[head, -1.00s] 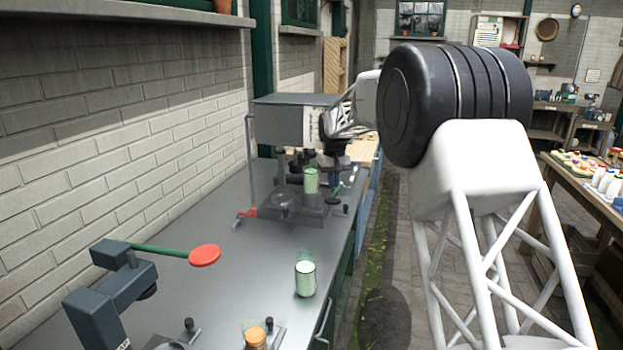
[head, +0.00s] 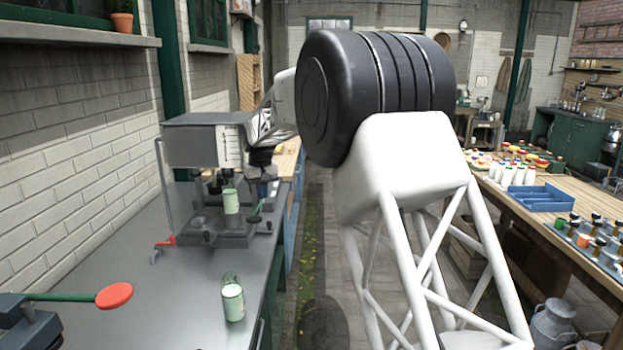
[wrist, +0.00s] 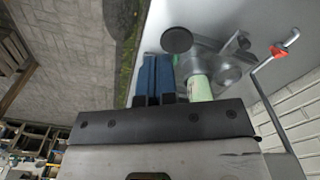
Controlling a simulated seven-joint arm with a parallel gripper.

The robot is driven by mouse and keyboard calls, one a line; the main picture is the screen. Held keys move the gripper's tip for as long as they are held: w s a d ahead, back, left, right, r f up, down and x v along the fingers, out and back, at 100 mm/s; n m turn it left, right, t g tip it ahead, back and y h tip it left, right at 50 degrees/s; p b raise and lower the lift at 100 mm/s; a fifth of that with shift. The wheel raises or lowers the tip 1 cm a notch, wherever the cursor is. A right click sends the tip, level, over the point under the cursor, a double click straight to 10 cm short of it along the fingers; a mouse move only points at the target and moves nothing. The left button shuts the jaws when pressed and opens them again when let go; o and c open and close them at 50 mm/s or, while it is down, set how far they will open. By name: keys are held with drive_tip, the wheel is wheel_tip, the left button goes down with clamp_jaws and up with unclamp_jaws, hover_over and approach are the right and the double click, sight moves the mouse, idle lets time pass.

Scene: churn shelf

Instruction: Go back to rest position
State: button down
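My gripper (head: 262,172) hangs at the right side of the grey machine on the counter, partly hidden in the head view. In the wrist view its two blue fingers (wrist: 155,76) lie side by side with almost no gap and nothing visible between them. A pale green jar (head: 231,201) stands in the machine, just left of my gripper; in the wrist view the green jar (wrist: 199,88) shows right of the fingers, apart from them or close behind, I cannot tell which. My white arm with its black joint fills the middle of the head view.
The grey machine (head: 190,145) has a red-tipped lever (head: 165,241). A second green jar (head: 233,303) stands nearer on the metal counter (head: 165,315). A red-knobbed green handle (head: 114,296) is at lower left. A wooden table (head: 560,232) with a blue tray (head: 545,198) stands right, across the aisle.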

drive_tip(key=s+d+r+m, duration=0.1)
drive_tip(key=s+d+r, duration=0.2)
drive_tip(key=s+d, duration=0.55)
drive_tip(key=s+d+r+m+t, duration=0.1)
drive_tip(key=s+d+r, duration=0.2)
drive_tip(key=s+d, duration=0.6)
drive_tip(key=s+d+r+m, duration=0.1)
drive_tip(key=s+d+r, duration=0.2)
drive_tip(key=s+d, duration=0.65)
drive_tip(key=s+d+f+m, duration=0.1)
drive_tip(key=s+d+f, duration=0.2)
drive_tip(key=s, duration=0.8)
drive_tip(key=s+d+f+m+t, duration=0.1)
drive_tip(key=s+d+f, duration=0.2)
drive_tip(key=s, duration=0.7)
drive_tip(key=s+d+f, duration=0.3)
drive_tip(key=s, duration=0.8)
drive_tip(key=shift+s+d+f+m, duration=0.3)
drive_tip(key=shift+s+f+m, duration=0.05)
drive_tip(key=shift+f+m, duration=0.05)
